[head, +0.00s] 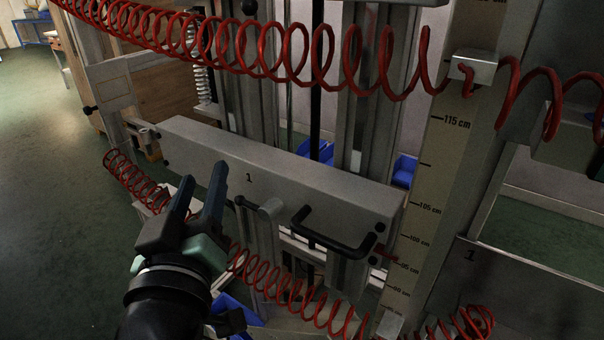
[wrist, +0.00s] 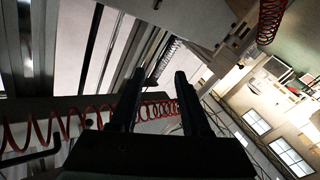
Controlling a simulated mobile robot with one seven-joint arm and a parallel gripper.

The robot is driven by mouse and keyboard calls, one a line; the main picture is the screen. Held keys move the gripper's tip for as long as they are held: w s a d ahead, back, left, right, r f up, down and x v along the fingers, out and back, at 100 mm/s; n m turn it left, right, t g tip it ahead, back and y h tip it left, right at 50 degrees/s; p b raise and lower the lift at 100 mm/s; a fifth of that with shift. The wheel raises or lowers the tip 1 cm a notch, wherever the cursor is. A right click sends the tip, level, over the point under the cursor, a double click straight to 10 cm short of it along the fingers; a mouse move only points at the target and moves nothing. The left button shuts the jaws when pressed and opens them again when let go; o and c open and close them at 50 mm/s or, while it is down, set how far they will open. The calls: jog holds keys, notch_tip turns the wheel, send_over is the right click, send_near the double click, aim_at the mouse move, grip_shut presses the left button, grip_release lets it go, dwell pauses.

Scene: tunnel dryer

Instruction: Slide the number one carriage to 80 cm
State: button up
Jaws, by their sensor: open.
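The number one carriage (head: 290,185) is a long grey beam marked "1", in the middle of the head view. The lowest marks are partly covered by red coil. My gripper (head: 204,172) is open and empty in front of the carriage's left half, left of the handle. The wrist view shows its two fingers apart (wrist: 160,73).
Red coiled hoses (head: 290,50) cross above and below the carriage (head: 300,297). Upright metal posts (head: 362,100) stand behind it. Another panel marked "1" (head: 510,285) is at right. Blue bins (head: 404,170) are behind. Green floor (head: 45,200) is open at left.

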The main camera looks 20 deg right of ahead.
notch_tip(320, 180, down, 2)
jog(key=n+g+h+p, duration=0.1)
jog(key=g+h+p, duration=0.15)
jog(key=p, duration=0.25)
jog(key=n+g+h+p, duration=0.5)
jog(key=g+p, duration=0.1)
jog(key=p, duration=1)
send_near(325, 245)
jog(key=p+x, duration=0.1)
jog(key=x, duration=0.9)
jog(key=shift+w+d+p, duration=0.2)
jog(key=shift+d+p, duration=0.05)
jog(key=shift+p, duration=0.1)
grip_shut()
